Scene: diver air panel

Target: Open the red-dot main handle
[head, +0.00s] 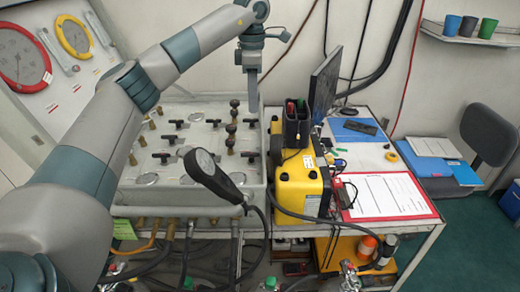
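The air panel (200,187) is a light grey box on the bench, left of centre. Its top carries several black T-shaped handles (162,157), round dial faces and brass fittings with dark knobs (231,128). I cannot make out a red dot on any handle, so I cannot tell which is the main one. My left gripper (253,108) points down over the panel's back right part, near the dark knobs. Its fingers show edge-on, so their gap is hidden. I cannot tell whether it touches anything. My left arm covers the panel's left part. My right gripper is out of view.
A red-edged clipboard (388,193) lies farther right. Hoses hang below the bench front.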

